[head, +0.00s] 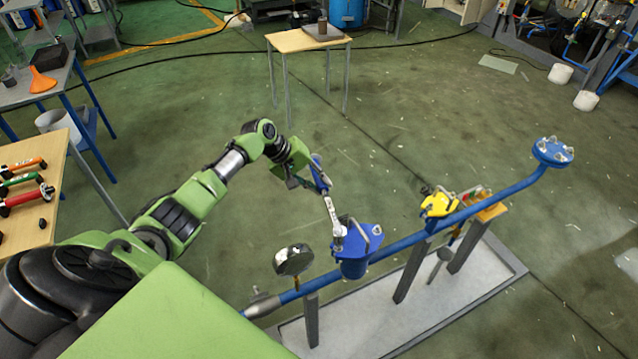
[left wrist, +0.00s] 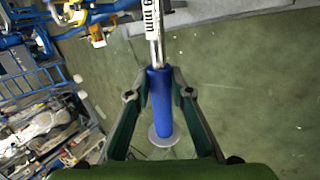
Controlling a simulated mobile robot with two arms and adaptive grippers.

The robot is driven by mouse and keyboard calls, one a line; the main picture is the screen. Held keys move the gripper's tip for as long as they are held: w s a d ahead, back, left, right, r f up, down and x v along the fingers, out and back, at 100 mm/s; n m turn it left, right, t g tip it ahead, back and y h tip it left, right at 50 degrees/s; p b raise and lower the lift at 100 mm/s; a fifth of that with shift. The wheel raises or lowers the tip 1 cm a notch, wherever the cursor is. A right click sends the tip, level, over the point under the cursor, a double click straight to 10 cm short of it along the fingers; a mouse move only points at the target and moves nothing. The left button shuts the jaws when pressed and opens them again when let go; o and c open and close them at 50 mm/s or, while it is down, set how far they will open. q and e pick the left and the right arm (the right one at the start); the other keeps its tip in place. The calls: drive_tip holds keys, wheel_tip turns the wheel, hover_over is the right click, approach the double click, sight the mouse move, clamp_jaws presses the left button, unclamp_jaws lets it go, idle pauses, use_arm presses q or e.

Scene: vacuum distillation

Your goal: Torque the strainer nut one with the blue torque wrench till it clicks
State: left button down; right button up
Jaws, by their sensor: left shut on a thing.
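The blue torque wrench has a blue handle (left wrist: 160,105) and a silver shaft (head: 332,212). My left gripper (head: 305,178) is shut on the blue handle; in the left wrist view its two fingers (left wrist: 160,93) stand either side of the handle. The shaft slants down to the blue strainer (head: 355,265) on the blue pipe. The wrench head is at the left side of the strainer's blue top flange (head: 366,240), by a nut; I cannot tell whether it is seated on it. My right gripper is not in view.
A round gauge (head: 293,260) stands on the pipe left of the strainer. A yellow valve (head: 440,205) and a blue end flange (head: 553,151) are to the right. Grey posts hold the pipe over a pale tray (head: 385,325). A bench with other wrenches (head: 25,180) is at left.

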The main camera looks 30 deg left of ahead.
use_arm(q)
drive_tip(key=shift+w+f+b, duration=0.1)
drive_tip(key=shift+f+b, duration=0.75)
drive_tip(key=shift+f, duration=0.6)
idle(0.5)
drive_tip(key=shift+w+d+f+m+h+b, duration=0.25)
drive_tip(key=shift+w+d+m+b, duration=0.4)
drive_tip(key=shift+b, duration=0.95)
drive_tip(key=shift+w+d+r+m+g+b, duration=0.2)
drive_tip(key=shift+w+m+g+b, duration=0.1)
drive_tip(key=shift+b, duration=0.25)
drive_tip(key=shift+w+d+m+g+h+b, duration=0.5)
drive_tip(key=shift+w+d+m+b, duration=0.4)
drive_tip(key=shift+b, duration=1.2)
drive_tip(key=shift+s+d, duration=0.1)
drive_tip(key=shift+s, duration=0.05)
